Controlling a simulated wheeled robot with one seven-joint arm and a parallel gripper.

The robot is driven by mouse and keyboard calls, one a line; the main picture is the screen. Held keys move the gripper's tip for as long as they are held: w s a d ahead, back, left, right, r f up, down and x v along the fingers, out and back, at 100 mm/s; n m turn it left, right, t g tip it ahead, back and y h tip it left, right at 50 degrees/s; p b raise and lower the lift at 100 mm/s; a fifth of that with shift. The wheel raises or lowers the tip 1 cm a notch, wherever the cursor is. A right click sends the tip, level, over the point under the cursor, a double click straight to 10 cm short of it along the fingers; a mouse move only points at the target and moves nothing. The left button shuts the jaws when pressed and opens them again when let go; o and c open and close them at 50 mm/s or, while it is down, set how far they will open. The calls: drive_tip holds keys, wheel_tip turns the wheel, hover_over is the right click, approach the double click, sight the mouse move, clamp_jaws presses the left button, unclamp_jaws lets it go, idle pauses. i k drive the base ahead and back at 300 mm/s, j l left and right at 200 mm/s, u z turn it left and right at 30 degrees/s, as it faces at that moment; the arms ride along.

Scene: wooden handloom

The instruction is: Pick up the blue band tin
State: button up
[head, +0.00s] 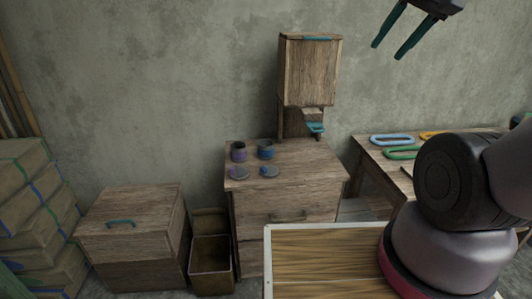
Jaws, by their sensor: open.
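The blue band tin (265,150) stands upright on the top of a wooden cabinet (290,191), near its back left part. A similar dark tin with a purple band (238,154) stands just left of it. A round blue-grey lid (270,171) lies in front of the blue band tin, and a purplish lid (238,173) lies in front of the other tin. My gripper (388,51) is at the upper right, high up and well apart from the tins. Its two teal-edged fingers are spread with nothing between them.
A wall-mounted-looking wooden box (310,72) with a teal lever (316,128) rises behind the cabinet. A table with coloured loops (391,139) stands at right. A lidded chest (130,222) and open bin (211,266) are left. A wooden panel (324,262) lies in front.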

sight(266, 150)
drive_tip(key=i+j, duration=0.1)
drive_tip(key=j, duration=0.4)
drive_tip(key=i+j+z, duration=0.1)
drive_tip(key=j, duration=0.85)
drive_tip(key=i+j, duration=0.45)
drive_tip(key=j, duration=0.2)
drive_tip(key=z, duration=0.05)
